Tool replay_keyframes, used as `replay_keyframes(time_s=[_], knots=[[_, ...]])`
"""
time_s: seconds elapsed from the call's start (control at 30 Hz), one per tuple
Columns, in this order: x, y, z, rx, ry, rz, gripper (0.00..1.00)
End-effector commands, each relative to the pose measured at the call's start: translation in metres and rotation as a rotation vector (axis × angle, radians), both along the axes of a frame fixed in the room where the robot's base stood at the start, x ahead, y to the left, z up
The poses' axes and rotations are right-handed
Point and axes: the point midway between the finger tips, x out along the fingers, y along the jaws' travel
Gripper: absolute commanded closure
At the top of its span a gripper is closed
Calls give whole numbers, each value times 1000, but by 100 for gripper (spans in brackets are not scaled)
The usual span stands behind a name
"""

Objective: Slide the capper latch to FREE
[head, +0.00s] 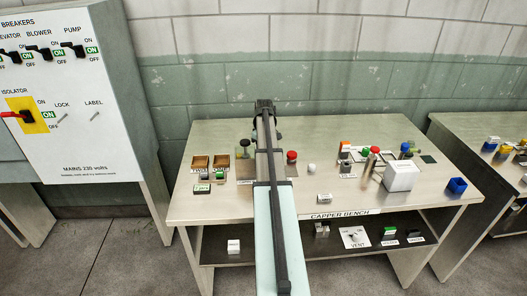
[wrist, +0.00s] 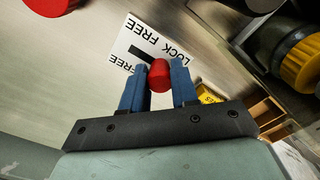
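In the wrist view the latch's red knob (wrist: 159,75) stands between the two blue fingers of my gripper (wrist: 160,78). The fingers lie close along both sides of the knob, with no clear gap. Beyond it is a white plate (wrist: 135,36) marked LOCK and FREE, with a black slot. The knob is at the slot's end nearer the word LOCK. In the head view my arm covers the middle of the capper bench (head: 235,207), and the latch and fingertips are hidden.
A yellow-rimmed dark cylinder (wrist: 300,62) is close at the right in the wrist view, and a red round part (wrist: 50,4) is at the upper left. On the bench are brown trays (head: 200,162), a white block (head: 401,176) and a blue bin (head: 457,186).

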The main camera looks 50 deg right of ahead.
Motion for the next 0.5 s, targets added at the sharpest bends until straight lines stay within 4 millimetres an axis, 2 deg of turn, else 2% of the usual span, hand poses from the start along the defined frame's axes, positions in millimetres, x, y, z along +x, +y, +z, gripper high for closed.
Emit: replay_keyframes(time_s=[0.03,0.27,0.5], knots=[[0,0,0,0,0,0,79],[0,0,0,0,0,0,100],[0,0,0,0,0,0,100]])
